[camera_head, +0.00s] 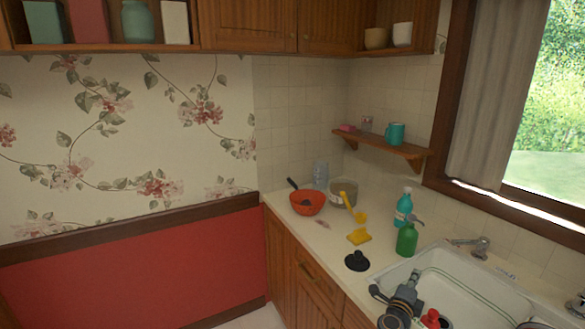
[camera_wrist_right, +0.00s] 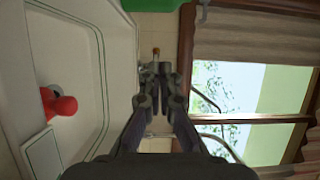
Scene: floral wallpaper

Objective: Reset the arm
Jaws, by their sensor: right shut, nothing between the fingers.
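My right gripper (camera_head: 411,279) is over the left part of the sink at the lower right of the head view. In the right wrist view its two dark fingers (camera_wrist_right: 159,102) are together at the tips with nothing between them. My left arm and gripper do not show in either view.
The white sink (camera_head: 470,290) holds a red object (camera_head: 432,318), also seen in the wrist view (camera_wrist_right: 63,103). A green pump bottle (camera_head: 407,239), teal bottle (camera_head: 403,207), black lid-like object (camera_head: 357,261), yellow sponge (camera_head: 359,237) and orange bowl (camera_head: 307,203) stand on the counter. A shelf (camera_head: 380,144) hangs above.

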